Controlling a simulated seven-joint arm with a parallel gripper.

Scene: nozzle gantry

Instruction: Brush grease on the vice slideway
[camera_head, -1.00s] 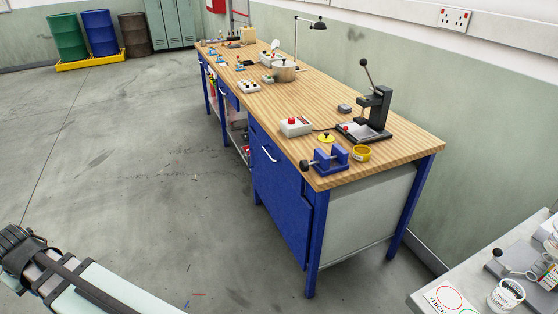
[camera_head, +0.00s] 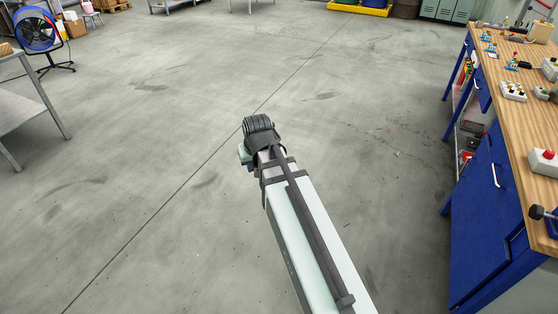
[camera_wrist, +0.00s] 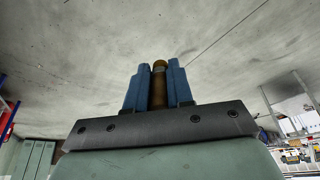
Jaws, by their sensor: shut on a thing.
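In the wrist view my gripper (camera_wrist: 159,84) is shut on a slim brown handle (camera_wrist: 158,88), upright between its two blue fingers. The handle looks like wood with a rounded end; whether bristles are on its far end cannot be seen. In the head view the fingers are hidden behind my arm, which reaches out over open floor. The vice (camera_head: 552,224) is cut off at the right edge of the head view, with its black handle knob and a bit of blue body showing on the bench. Its slideway is out of view. My gripper is well apart from the vice.
The wooden-topped blue workbench (camera_head: 513,140) runs along the right, with a white box with a red button (camera_head: 544,162) near the vice. A blue fan (camera_head: 38,32) and a grey table (camera_head: 22,75) stand at left. The floor between is clear.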

